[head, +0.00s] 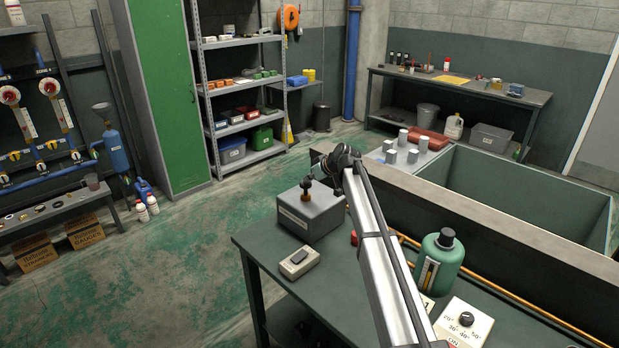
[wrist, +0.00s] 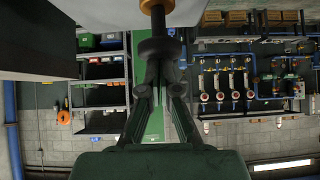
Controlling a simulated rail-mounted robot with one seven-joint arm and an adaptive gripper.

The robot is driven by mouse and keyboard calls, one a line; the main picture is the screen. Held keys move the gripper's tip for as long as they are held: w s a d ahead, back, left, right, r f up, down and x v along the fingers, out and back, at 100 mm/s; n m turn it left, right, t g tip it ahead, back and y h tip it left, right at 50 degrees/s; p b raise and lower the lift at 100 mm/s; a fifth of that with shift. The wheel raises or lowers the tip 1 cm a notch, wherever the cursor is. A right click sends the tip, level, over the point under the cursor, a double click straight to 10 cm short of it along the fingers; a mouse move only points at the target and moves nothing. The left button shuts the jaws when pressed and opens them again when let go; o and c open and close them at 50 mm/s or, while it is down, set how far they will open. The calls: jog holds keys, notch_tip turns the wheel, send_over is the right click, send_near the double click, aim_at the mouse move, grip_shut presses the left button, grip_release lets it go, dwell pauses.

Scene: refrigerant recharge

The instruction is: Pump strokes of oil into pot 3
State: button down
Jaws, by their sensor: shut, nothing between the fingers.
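A grey box (head: 310,212) with a black knob (head: 307,183) on a brass stem stands on the green bench; it looks like the oil pump. My gripper (head: 317,172) is just above and beside the knob at the end of my outstretched arm. In the wrist view, my gripper (wrist: 158,68) is shut and empty, its fingertips close to the black knob (wrist: 158,47) below the brass stem (wrist: 156,6). I cannot tell whether they touch it. No pot marked 3 is readable.
A beige switch box (head: 299,262), a green bottle (head: 440,264) and a white dial box (head: 465,324) stand on the bench (head: 330,292). Behind it is a green-walled tank (head: 520,195), with several grey cylinders beside it. The floor left of the bench is clear.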

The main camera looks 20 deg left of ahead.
aim_at(310, 186)
jog(key=shift+f+b, duration=1.35)
jog(key=shift+f, duration=0.2)
jog(key=shift+s, duration=0.1)
jog(key=shift+r, duration=0.5)
notch_tip(310, 186, up, 3)
jog(key=shift+d+f, duration=0.1)
jog(key=b+v, duration=0.2)
jog(key=v, duration=0.8)
jog(key=shift+r, duration=0.35)
